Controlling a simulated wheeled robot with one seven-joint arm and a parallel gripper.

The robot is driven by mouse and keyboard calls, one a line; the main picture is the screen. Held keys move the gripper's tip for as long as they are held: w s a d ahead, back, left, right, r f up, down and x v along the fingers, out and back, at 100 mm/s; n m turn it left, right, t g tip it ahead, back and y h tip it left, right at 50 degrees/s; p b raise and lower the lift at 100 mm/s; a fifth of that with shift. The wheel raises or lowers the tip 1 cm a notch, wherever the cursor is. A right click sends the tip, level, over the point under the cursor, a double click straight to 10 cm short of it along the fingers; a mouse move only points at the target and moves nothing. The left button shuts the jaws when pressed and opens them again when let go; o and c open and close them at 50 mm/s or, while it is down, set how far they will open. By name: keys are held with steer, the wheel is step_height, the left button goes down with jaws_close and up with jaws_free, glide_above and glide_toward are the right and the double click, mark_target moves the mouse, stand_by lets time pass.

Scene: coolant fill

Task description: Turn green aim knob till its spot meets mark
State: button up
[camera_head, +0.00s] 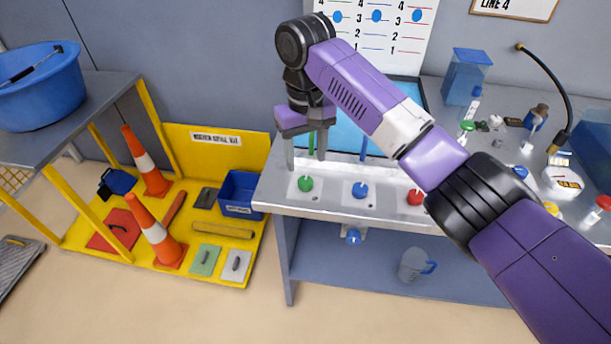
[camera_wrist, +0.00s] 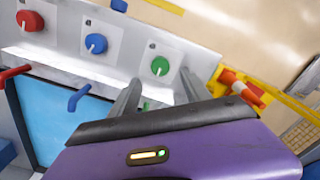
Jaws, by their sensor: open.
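The green knob (camera_head: 305,184) sits on a white plate at the left end of the bench's front panel, and it also shows in the wrist view (camera_wrist: 160,67). A green spout (camera_head: 311,141) stands behind the fingers.
A blue knob (camera_head: 360,190) and a red knob (camera_head: 415,197) sit to the right on the same panel. A blue spout (camera_head: 364,149) rises behind them. Bottles and a black hose (camera_head: 549,72) crowd the bench's right side. Orange cones (camera_head: 156,232) stand on the yellow tray at left.

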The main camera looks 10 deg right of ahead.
mark_target(306, 180)
step_height(306, 180, down, 7)
stand_by(0.4)
jaws_close()
steer(key=shift+p, duration=0.35)
